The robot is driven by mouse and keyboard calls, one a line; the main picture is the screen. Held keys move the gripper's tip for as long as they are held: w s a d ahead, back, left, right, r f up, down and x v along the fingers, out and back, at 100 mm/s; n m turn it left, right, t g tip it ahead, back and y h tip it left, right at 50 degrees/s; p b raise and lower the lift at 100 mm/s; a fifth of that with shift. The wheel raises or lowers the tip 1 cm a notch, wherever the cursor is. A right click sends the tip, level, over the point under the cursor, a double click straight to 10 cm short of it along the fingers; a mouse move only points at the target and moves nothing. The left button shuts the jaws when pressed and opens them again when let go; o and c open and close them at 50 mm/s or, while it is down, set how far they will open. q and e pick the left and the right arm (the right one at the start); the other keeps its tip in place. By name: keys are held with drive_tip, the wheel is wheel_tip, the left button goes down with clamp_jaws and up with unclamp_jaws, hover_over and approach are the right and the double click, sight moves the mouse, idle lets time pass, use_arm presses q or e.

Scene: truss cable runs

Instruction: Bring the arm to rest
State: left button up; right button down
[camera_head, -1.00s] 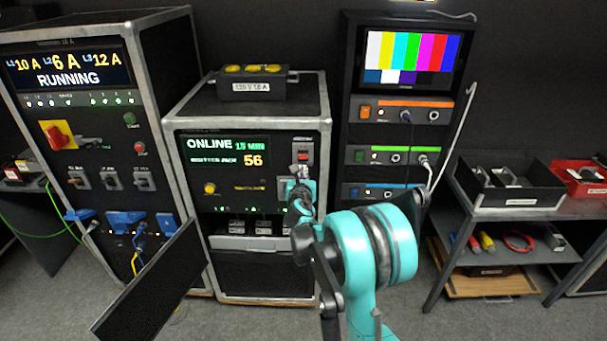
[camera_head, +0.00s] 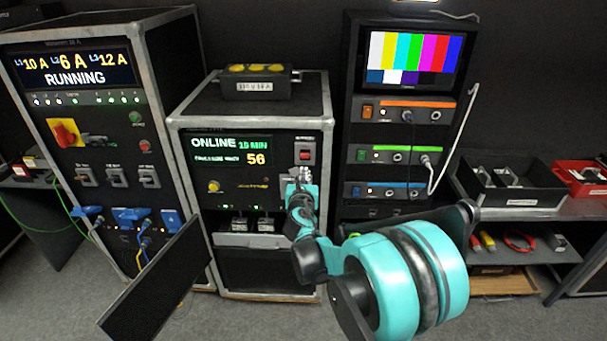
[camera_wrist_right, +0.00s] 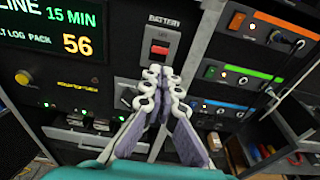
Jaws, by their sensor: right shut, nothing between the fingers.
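My right gripper (camera_head: 302,178) is in front of the right part of the middle rack's front panel, with its teal arm coming in from the lower right. In the right wrist view the gripper (camera_wrist_right: 157,72) is shut, its fingertips together and nothing between them. The fingertips appear just below a red battery switch (camera_wrist_right: 160,47); whether they touch the panel I cannot tell. The red switch (camera_head: 305,154) also shows above the gripper in the head view. My left gripper is not in view.
The middle rack (camera_head: 254,110) reads ONLINE, 15 MIN and 56. A power rack (camera_head: 150,75) reading RUNNING stands left. A rack with a colour-bar screen (camera_head: 414,55) stands right, near my arm. A table (camera_head: 545,212) with bins is far right. A dark flat panel (camera_head: 155,285) is at lower left.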

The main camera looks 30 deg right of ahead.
drive_tip(key=s+a+f+m+g+y, duration=0.3)
drive_tip(key=s+a+m, duration=0.7)
drive_tip(key=s+m, duration=0.5)
drive_tip(key=s+a+f+m+g+y, duration=0.3)
drive_tip(key=s+a+f+m+y, duration=0.2)
drive_tip(key=s+a+m, duration=0.6)
drive_tip(key=s+m, duration=0.3)
drive_tip(key=s, duration=0.1)
drive_tip(key=shift+s+m+g, duration=0.15)
drive_tip(key=shift+m+g, duration=0.25)
drive_tip(key=shift+f, duration=0.1)
